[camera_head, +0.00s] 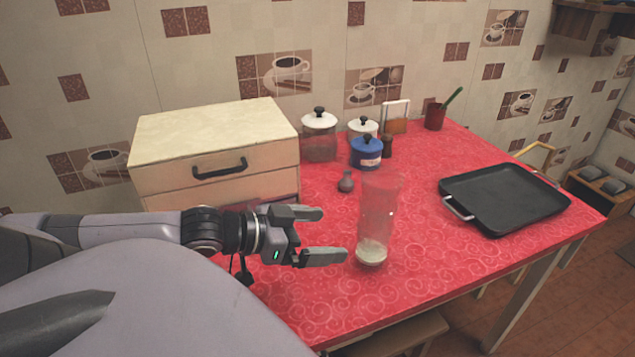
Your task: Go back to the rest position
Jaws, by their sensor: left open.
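My left gripper (334,235) comes in from the left over the red counter (310,294). Its two fingers are spread apart with nothing between them. The fingertips point right, toward a tall clear glass (376,212) with something pale at its bottom. The glass stands upright, a little right of the fingertips, and a small gap shows between them. My right gripper is not in the picture.
A drawer box (216,150) stands behind my left forearm. A black tray (505,199) lies at right. The counter's front middle is clear.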

